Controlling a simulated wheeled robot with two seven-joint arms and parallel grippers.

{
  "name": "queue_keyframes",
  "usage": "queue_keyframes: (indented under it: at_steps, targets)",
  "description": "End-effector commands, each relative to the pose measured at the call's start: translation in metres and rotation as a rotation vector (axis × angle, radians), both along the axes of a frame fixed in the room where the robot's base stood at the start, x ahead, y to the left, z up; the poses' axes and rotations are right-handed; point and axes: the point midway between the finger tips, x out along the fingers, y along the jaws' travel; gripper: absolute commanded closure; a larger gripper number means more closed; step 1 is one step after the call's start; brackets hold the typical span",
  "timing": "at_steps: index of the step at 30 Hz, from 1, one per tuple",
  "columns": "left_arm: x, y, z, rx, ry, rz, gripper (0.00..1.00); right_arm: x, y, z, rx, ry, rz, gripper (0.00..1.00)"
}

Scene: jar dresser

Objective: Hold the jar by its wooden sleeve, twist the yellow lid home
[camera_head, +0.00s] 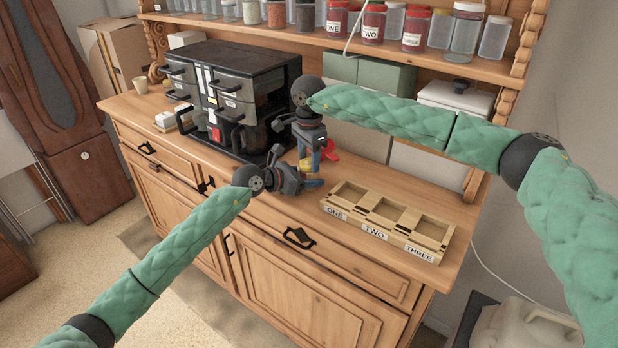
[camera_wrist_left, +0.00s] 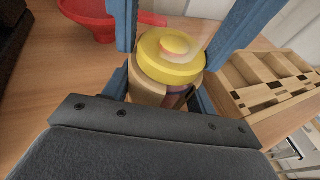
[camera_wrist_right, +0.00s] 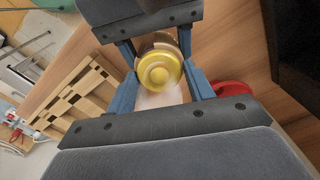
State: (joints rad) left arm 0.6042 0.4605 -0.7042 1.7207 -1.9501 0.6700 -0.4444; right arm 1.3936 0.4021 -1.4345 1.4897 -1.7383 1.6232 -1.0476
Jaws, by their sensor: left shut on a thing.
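The jar has a round yellow lid (camera_wrist_left: 170,57) on top and a wooden sleeve (camera_wrist_left: 147,86) around its body. In the head view the lid (camera_head: 306,166) is a small yellow patch between my grippers. My left gripper (camera_head: 312,184) is shut on the sleeve from the side. My right gripper (camera_head: 313,158) points down from above. In the right wrist view its blue fingers (camera_wrist_right: 163,92) are apart, on either side of the lid (camera_wrist_right: 158,70) and clear of it. Most of the jar's glass is hidden, and I cannot tell how far the lid is screwed on.
A red funnel-like thing (camera_head: 330,152) stands close behind the jar. A wooden tray (camera_head: 385,239) with compartments labelled ONE, TWO and THREE is at the right. A shelf (camera_head: 400,55) with jars runs above the back.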

Motion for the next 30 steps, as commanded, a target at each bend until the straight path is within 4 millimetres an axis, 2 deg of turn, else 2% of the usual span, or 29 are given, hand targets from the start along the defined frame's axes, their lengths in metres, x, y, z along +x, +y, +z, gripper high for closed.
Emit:
queue_keyframes:
  at_steps: [1, 4, 5, 10, 14, 30]
  targets:
    - [0.0, 0.0, -0.0003, 0.0, 0.0, 0.0, 1.0, -0.0001, 0.0001, 0.0001, 0.0, 0.0, 0.0, 0.58]
    - [-0.0001, -0.0001, -0.0003, 0.0, 0.0, 0.0, 1.0, 0.0001, 0.0001, 0.0002, 0.0, 0.0, 0.0, 0.78]
    - [-0.0001, -0.0001, -0.0003, 0.0, 0.0, 0.0, 1.0, 0.0, 0.0001, 0.0002, 0.0, 0.0, 0.0, 0.8]
    - [-0.0002, -0.0002, -0.0002, 0.0, 0.0, 0.0, 1.0, 0.0001, 0.0001, 0.0003, 0.001, -0.001, -0.012, 0.8]
    - [-0.0003, -0.0003, -0.0003, 0.0, 0.0, -0.001, 1.0, 0.0001, 0.0003, 0.0002, 0.0, -0.001, -0.106, 0.8]
    - [-0.0008, -0.0009, -0.0002, 0.0, 0.001, -0.002, 1.0, -0.0003, 0.0004, -0.0011, 0.0, -0.001, -0.883, 0.8]
